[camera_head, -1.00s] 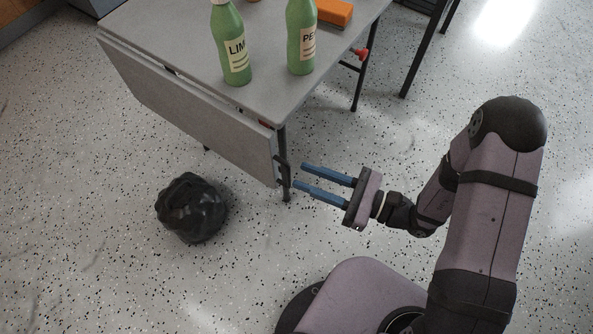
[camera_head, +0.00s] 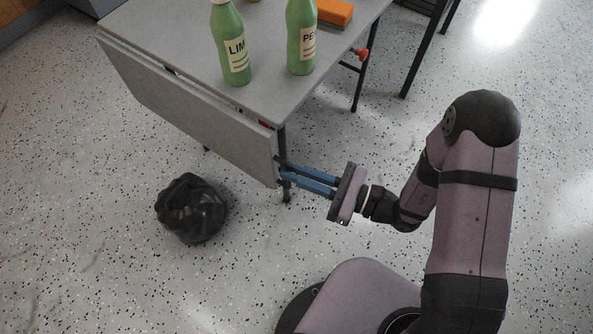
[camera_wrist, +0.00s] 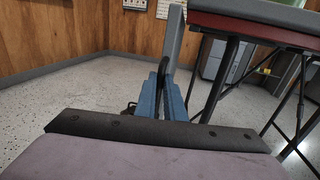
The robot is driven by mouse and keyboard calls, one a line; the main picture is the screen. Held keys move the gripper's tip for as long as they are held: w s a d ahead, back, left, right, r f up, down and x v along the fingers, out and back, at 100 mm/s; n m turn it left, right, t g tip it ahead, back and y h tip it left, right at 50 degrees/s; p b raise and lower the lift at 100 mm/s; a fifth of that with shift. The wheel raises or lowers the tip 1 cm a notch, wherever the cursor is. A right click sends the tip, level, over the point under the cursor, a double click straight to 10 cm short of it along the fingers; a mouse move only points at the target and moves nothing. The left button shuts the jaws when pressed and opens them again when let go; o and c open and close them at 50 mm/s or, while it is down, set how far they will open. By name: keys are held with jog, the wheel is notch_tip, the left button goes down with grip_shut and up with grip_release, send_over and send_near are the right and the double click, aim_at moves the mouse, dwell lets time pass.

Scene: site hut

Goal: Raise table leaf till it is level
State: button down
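The grey table leaf (camera_head: 190,105) hangs down, sloping, from the near left side of the grey table (camera_head: 178,28). In the wrist view the leaf (camera_wrist: 173,38) shows as a narrow, near-upright panel beside the table's red-brown edge. My gripper (camera_head: 284,170) is at the leaf's near end, by its lower corner. Its blue fingers are close together on the dark handle (camera_wrist: 166,66) there, which shows between and above them in the wrist view. The fingers hide most of the handle in the head view.
Two green bottles (camera_head: 233,52) (camera_head: 300,40) and an orange block (camera_head: 335,12) stand on the tabletop. A red knob (camera_head: 361,54) is near the table's right leg. A black bag (camera_head: 191,208) lies on the floor below the leaf. The floor around it is clear.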

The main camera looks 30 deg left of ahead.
jog(key=s+r+m+y+p, duration=0.1)
jog(key=s+r+m+p, duration=0.3)
jog(key=s+m+p, duration=0.3)
jog(key=shift+s+m+t+y, duration=0.3)
jog(key=shift+s+m+y, duration=0.15)
jog(key=shift+m, duration=0.75)
jog(key=c, duration=1.8)
grip_release()
jog(key=shift+c, duration=0.2)
